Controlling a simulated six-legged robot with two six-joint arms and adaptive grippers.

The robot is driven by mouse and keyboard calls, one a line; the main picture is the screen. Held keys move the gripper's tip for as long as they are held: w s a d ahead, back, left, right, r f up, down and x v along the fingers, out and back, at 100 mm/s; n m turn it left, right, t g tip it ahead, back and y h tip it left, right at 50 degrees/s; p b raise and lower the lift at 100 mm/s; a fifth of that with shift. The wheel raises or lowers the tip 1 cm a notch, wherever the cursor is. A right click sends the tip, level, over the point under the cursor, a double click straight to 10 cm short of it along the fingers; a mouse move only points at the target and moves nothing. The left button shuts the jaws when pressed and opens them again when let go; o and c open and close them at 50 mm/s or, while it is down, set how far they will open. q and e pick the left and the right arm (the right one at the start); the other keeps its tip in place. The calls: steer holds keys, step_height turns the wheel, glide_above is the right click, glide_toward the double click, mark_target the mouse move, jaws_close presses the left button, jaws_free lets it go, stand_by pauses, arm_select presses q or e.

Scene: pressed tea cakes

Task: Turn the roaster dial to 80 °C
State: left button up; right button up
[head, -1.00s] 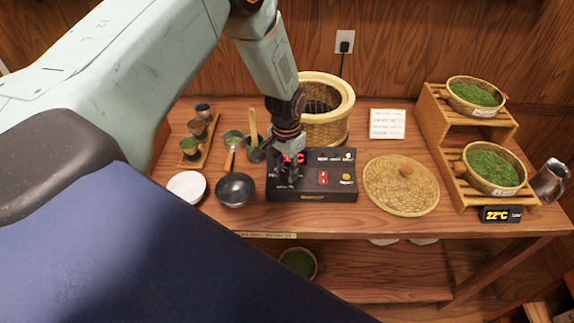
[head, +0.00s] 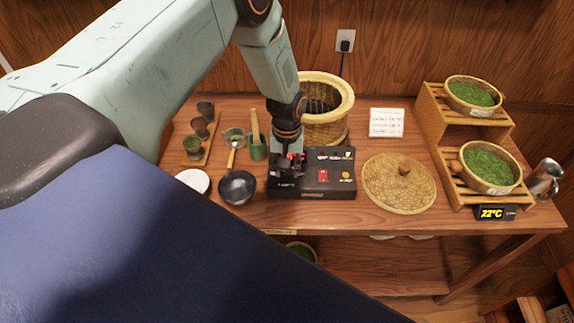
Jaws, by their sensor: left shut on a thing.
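The roaster's black control box (head: 318,186) sits on the wooden table, with a red switch (head: 323,176) and a yellow button (head: 347,176) on its top. My left gripper (head: 287,176) points down over the left part of the box and is shut on the dial there. The dial itself is hidden by the fingers, so its setting cannot be read. Part of a red display shows behind the fingers. The woven roaster basket (head: 343,97) stands behind the box. My right gripper is not in view.
A woven lid (head: 400,186) lies right of the box. A black bowl (head: 237,187), a white dish (head: 193,181) and a green cup (head: 258,150) stand to the left. A wooden rack (head: 436,115) with tea baskets and a thermometer reading 22 °C (head: 494,213) are at right.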

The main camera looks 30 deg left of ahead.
mark_target(287, 171)
arm_select(q)
steer(key=shift+n, duration=0.3)
steer(key=o, duration=1.2)
steer(key=shift+c, duration=0.2)
step_height(287, 171, up, 12)
